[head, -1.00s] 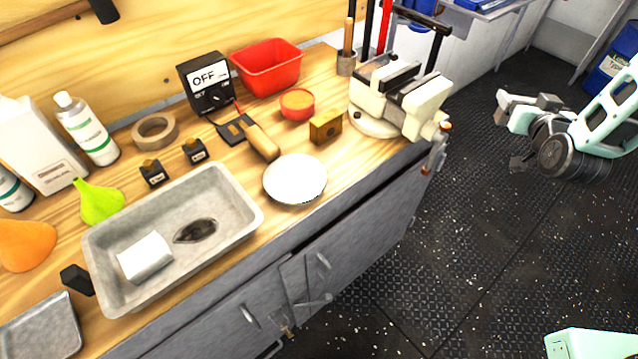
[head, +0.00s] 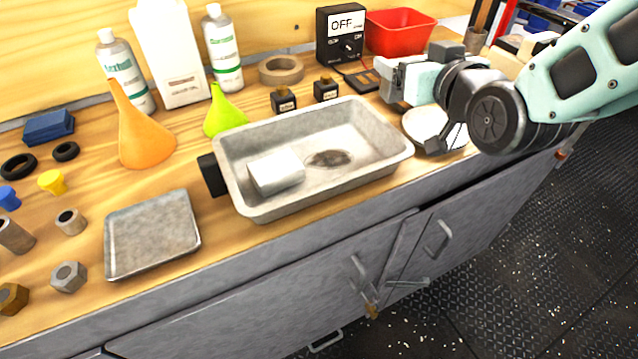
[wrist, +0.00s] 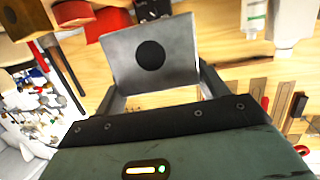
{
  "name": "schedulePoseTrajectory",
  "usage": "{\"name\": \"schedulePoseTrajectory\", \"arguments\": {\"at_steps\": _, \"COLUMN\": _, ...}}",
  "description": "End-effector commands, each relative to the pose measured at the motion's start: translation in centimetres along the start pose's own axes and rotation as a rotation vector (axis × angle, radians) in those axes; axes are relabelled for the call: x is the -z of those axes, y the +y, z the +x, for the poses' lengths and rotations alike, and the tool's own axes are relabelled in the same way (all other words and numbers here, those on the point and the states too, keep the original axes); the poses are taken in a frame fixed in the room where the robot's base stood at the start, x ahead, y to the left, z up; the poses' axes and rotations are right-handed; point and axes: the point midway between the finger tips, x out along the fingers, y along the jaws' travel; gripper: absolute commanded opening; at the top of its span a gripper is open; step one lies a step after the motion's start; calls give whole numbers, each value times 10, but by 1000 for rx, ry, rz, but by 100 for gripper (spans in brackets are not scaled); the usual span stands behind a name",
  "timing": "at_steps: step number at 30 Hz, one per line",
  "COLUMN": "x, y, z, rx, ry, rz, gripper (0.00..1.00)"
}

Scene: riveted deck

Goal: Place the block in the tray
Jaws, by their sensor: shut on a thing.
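A shallow, square grey metal tray (head: 150,238) lies empty on the bench at the left front, well to the left of my gripper.
A deep grey pan (head: 240,204) holding a white folded piece (head: 277,173) stands between tray and gripper. Orange (head: 143,140) and green (head: 224,112) funnels stand behind. Nuts and other small parts lie left of the tray. A white plate (head: 425,125) is below my arm.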

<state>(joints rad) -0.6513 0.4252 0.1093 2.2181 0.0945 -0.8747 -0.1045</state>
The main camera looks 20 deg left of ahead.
Motion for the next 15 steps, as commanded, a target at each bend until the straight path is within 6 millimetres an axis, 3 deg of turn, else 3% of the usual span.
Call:
{"name": "schedulePoseTrajectory", "arguments": {"at_steps": 1, "x": -3, "y": -28, "z": 0, "rx": 45, "ry": 9, "rz": -7, "gripper": 36}}
{"name": "schedulePoseTrajectory", "arguments": {"at_steps": 6, "x": 4, "y": -86, "z": -8, "rx": 137, "ry": 8, "rz": -19, "gripper": 36}}
{"name": "schedulePoseTrajectory", "arguments": {"at_steps": 11, "x": 1, "y": -107, "z": -12, "rx": 172, "ry": 3, "rz": -23, "gripper": 36}}
{"name": "schedulePoseTrajectory", "arguments": {"at_steps": 15, "x": -22, "y": -110, "z": -8, "rx": 177, "ry": -2, "rz": -23, "gripper": 36}}
